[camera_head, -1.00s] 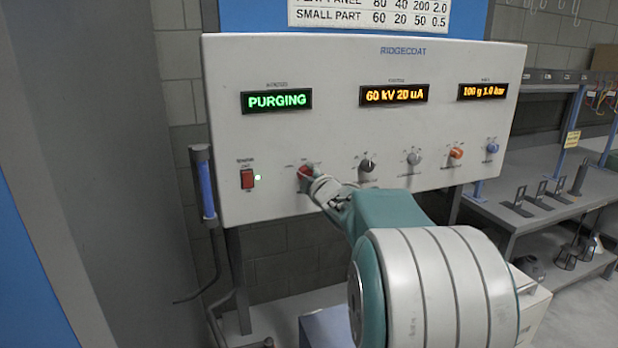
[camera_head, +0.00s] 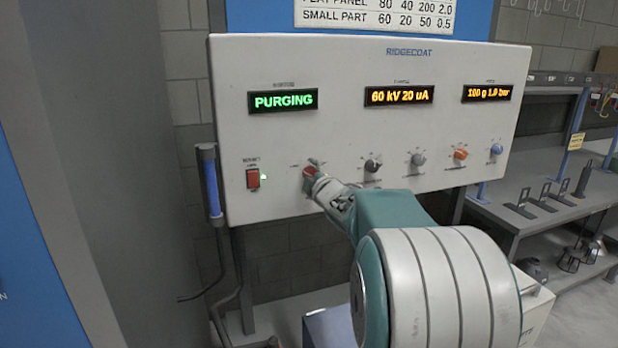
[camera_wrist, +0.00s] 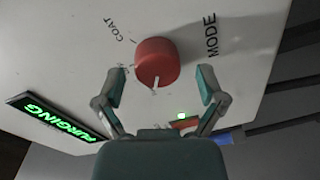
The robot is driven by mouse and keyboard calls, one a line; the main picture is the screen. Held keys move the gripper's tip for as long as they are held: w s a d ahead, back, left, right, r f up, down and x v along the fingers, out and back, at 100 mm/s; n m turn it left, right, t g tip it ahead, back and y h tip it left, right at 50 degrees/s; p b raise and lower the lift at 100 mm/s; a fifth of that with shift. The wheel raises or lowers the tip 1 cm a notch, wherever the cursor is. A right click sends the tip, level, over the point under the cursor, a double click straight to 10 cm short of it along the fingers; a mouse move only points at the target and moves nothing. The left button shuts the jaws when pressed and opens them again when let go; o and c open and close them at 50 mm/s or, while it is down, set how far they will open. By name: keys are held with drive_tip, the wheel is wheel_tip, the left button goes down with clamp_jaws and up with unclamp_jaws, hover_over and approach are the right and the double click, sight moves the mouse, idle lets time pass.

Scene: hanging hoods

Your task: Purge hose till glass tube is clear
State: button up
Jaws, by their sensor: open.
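The red mode knob (camera_head: 308,173) is on the lower left of the white control panel (camera_head: 340,130). In the wrist view the knob (camera_wrist: 157,62) lies between and just beyond the two fingertips of my gripper (camera_wrist: 160,84). The fingers are open, with a gap on both sides of the knob. The panel's left display (camera_head: 283,101) reads PURGING in green. A clear-ended tube filled with blue (camera_head: 211,186), which looks like the glass tube, stands upright left of the panel. A dark hose (camera_head: 202,291) runs below it.
A red rocker switch (camera_head: 253,178) with a lit green lamp sits left of the knob. A grey bench (camera_head: 560,215) with dark metal holders stands at the right.

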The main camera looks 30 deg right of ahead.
drive_tip(key=shift+d, duration=0.1)
drive_tip(key=v, duration=1.2)
drive_tip(key=s+a+f+m+g+y, duration=0.2)
drive_tip(key=s+a+f+m+g, duration=0.3)
drive_tip(key=s+a, duration=0.5)
drive_tip(key=s+a+f+m+g+y, duration=0.2)
drive_tip(key=s+a+f+m+g, duration=0.4)
drive_tip(key=s+a, duration=0.4)
drive_tip(key=a+f+m, duration=0.1)
drive_tip(key=a+f, duration=0.1)
drive_tip(key=a, duration=0.2)
drive_tip(key=shift+s+a, duration=0.35)
drive_tip(key=shift+s, duration=0.05)
drive_tip(key=shift+d+f, duration=0.1)
